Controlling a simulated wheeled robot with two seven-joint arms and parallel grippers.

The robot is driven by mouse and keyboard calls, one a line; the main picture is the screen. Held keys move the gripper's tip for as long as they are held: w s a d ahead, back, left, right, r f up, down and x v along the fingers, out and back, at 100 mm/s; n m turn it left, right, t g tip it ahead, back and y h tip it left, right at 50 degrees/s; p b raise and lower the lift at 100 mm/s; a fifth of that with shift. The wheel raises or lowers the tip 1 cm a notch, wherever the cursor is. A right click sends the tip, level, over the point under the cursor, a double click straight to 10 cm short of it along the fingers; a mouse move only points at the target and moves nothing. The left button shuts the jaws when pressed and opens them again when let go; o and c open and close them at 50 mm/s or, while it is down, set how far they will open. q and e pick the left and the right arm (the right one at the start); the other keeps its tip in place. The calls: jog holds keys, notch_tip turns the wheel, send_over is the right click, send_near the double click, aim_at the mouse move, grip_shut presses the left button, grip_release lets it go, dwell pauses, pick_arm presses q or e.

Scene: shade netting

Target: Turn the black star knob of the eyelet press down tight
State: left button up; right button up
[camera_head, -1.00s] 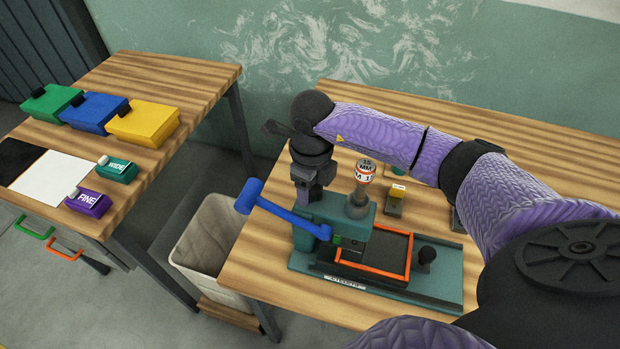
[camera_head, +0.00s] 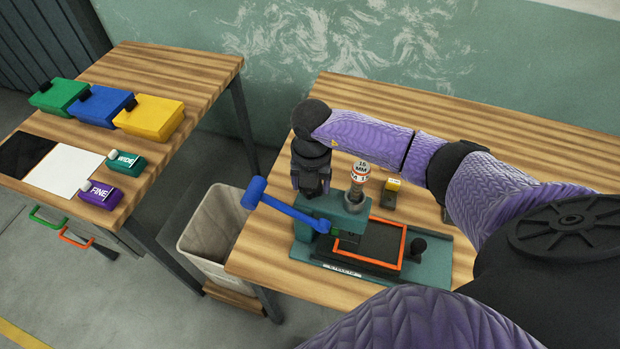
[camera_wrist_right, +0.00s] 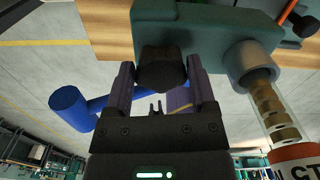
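The teal eyelet press (camera_head: 450,262) stands on the right wooden bench, with a blue lever (camera_head: 290,208) reaching out to the left. My right gripper (camera_head: 310,190) points down at the back left of the press. In the right wrist view, the black knob (camera_wrist_right: 163,68) sits between the two fingers of my right gripper (camera_wrist_right: 161,80). Both fingers meet its sides, with no clear gap, so the gripper looks shut on it. In the head view the knob is hidden by the gripper. My left gripper is out of view.
A white and red labelled cylinder (camera_head: 359,173) stands on the press near my gripper, and an orange-rimmed tray (camera_head: 404,248) lies at its front. A bin (camera_head: 212,232) stands between the benches. The left bench (camera_head: 190,70) holds coloured boxes. The bench behind my arm is clear.

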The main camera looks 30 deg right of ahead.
jog(key=shift+o, duration=1.1)
notch_tip(320, 180, up, 3)
jog(key=p, duration=0.3)
jog(key=shift+r, duration=0.1)
jog(key=shift+f+n, duration=0.2)
jog(key=shift+n, duration=0.2)
jog(key=n+b, duration=0.2)
jog(key=n, duration=0.2)
jog(key=n+b, duration=0.1)
jog(key=n, duration=0.4)
jog(key=n+b, duration=0.2)
jog(key=n, duration=0.3)
jog(key=shift+f+b, duration=0.3)
jog(key=shift+b, duration=0.05)
jog(key=shift+r+n, duration=0.15)
jog(key=shift+n, duration=0.85)
jog(key=shift+r+n, duration=0.15)
jog(key=shift+n, duration=0.15)
notch_tip(320, 180, down, 3)
jog(key=shift+r+b, duration=0.1)
jog(key=shift+b, duration=1.15)
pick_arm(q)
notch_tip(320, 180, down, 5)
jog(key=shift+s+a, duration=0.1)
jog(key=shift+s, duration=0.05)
pick_arm(e)
jog(key=shift+r, duration=0.1)
